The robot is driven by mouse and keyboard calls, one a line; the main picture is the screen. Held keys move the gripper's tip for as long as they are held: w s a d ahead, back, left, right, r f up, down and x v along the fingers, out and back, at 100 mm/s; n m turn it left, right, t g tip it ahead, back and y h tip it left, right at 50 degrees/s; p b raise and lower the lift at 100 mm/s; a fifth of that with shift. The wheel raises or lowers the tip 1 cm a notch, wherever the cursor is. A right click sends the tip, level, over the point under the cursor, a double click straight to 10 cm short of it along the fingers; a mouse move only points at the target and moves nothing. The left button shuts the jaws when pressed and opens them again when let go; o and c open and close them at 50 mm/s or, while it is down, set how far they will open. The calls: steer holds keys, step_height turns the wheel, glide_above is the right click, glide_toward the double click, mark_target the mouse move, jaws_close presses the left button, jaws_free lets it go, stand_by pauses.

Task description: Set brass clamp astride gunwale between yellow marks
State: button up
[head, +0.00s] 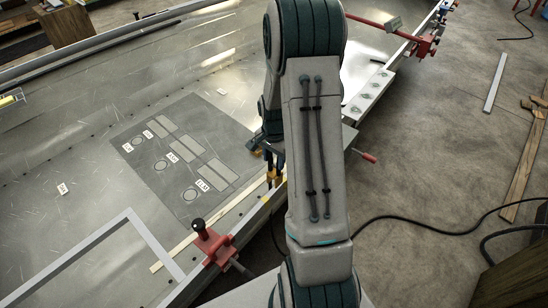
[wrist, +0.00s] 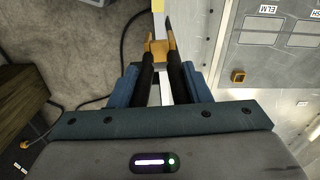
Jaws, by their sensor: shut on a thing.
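The brass clamp (wrist: 161,46) is a small orange-brass block between the dark fingers of my gripper (wrist: 161,62) in the wrist view. My gripper is shut on it. The clamp lies over the line of the pale gunwale (wrist: 166,92); I cannot tell whether it rests on the rail or is held just above it. A yellow mark (wrist: 157,5) shows on the gunwale beyond the clamp. A second mark is not clearly seen. In the head view my gripper (head: 272,170) is down at the gunwale (head: 255,222), partly hidden by my arm.
A red screw clamp (head: 210,243) grips the gunwale nearer me, and another red clamp (head: 425,45) is at the far right. A grey mat (head: 150,185) with labelled outlines lies in the hull. A small brass square (wrist: 238,76) lies inside the hull.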

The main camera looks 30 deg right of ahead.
mark_target(274, 173)
steer(key=shift+f+b, duration=3.2)
steer(key=shift+f, duration=1.1)
steer(key=o, duration=1.3)
step_height(274, 173, up, 14)
steer(key=shift+f, duration=0.1)
